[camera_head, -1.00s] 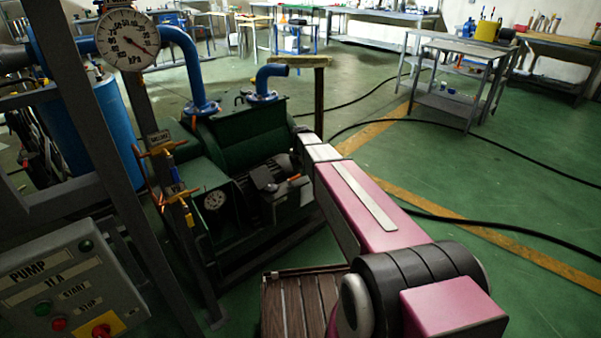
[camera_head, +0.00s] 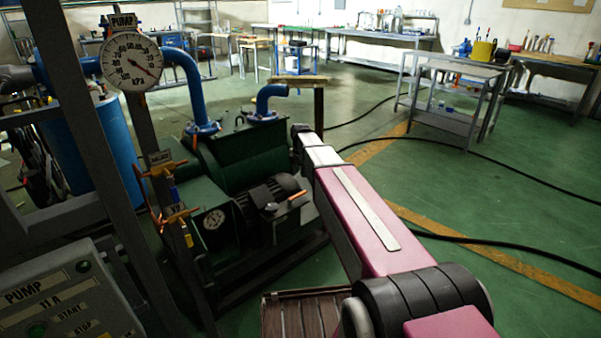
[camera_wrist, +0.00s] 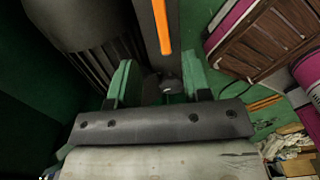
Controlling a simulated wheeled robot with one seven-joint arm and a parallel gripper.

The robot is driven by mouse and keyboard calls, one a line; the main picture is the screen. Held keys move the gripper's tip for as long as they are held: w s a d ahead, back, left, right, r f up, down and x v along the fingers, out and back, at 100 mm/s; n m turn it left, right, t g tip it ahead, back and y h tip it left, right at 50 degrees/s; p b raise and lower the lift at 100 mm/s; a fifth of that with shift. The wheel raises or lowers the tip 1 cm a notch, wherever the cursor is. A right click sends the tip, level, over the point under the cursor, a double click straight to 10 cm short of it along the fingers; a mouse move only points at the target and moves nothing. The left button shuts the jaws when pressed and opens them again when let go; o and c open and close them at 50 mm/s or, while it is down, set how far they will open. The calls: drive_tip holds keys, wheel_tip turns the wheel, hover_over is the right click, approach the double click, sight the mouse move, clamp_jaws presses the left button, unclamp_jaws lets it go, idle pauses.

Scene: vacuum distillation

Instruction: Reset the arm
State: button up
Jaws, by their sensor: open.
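My gripper (camera_wrist: 158,82) is open in the wrist view, with its two fingers apart and nothing held between them. A dark ribbed motor (camera_wrist: 90,30) and an orange handle (camera_wrist: 162,25) are just beyond the fingers. In the head view my pink arm reaches forward beside the green pump (camera_head: 245,155), and the fingers cannot be made out there. The orange handle also shows in the head view (camera_head: 297,196), on top of the dark motor (camera_head: 268,205).
A pressure gauge (camera_head: 131,62) hangs above. Blue pipes (camera_head: 185,80) rise from the pump. Black hoses (camera_head: 490,240) cross the green floor at right, which is otherwise open around a grey table (camera_head: 455,75).

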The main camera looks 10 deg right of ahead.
drive_tip(key=s+d+f+m, duration=0.2)
drive_tip(key=s+f+m, duration=0.1)
drive_tip(key=s+m, duration=0.5)
drive_tip(key=s+d+f+m, duration=0.2)
drive_tip(key=s+m, duration=0.6)
drive_tip(key=s, duration=0.3)
drive_tip(key=s+d+f+m, duration=0.2)
drive_tip(key=s+f+m, duration=0.1)
drive_tip(key=s+m, duration=0.6)
drive_tip(key=shift+s+f, duration=0.15)
drive_tip(key=shift+f, duration=0.2)
drive_tip(key=shift+a, duration=0.1)
